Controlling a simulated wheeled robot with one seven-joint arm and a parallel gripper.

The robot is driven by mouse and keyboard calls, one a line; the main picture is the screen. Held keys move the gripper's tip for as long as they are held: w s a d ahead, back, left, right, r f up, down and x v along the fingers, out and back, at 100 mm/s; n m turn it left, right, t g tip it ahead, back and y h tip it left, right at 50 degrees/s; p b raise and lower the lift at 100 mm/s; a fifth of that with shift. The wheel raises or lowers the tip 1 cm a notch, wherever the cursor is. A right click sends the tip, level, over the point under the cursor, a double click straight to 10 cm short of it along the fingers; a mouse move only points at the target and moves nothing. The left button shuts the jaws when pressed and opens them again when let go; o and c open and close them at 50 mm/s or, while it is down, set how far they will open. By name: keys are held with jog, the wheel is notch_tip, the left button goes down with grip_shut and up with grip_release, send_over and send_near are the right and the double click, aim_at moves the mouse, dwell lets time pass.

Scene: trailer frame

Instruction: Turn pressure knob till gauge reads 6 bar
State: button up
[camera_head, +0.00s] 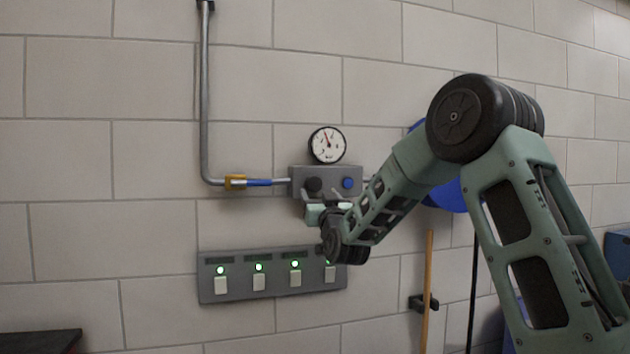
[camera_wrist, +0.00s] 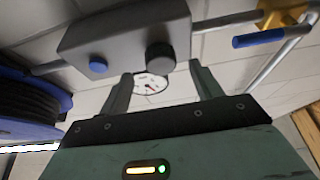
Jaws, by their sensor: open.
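The round white pressure gauge (camera_head: 327,145) stands on top of a grey regulator box (camera_head: 325,173) on the wall. Its needle points up and slightly left; the numbers are too small to read. The black pressure knob (camera_head: 313,185) is on the box's front left, beside a blue button (camera_head: 348,183). In the wrist view the knob (camera_wrist: 160,57) lies just beyond the fingertips, and the gauge (camera_wrist: 151,87) shows between the fingers. My gripper (camera_wrist: 162,82) is open and empty, close below the box. The knob does not appear to be between the fingers.
A grey pipe (camera_head: 205,100) with a yellow fitting and blue-handled valve (camera_head: 257,183) joins the box from the left. A grey panel (camera_head: 245,286) with several switches and green lights is below. A blue hose reel (camera_head: 450,195) is at right, partly behind my arm.

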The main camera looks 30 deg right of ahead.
aim_at(315, 188)
jog(key=p+x, duration=0.1)
jog(key=x, duration=0.4)
jog(key=shift+p, duration=0.3)
jog(key=c, duration=1)
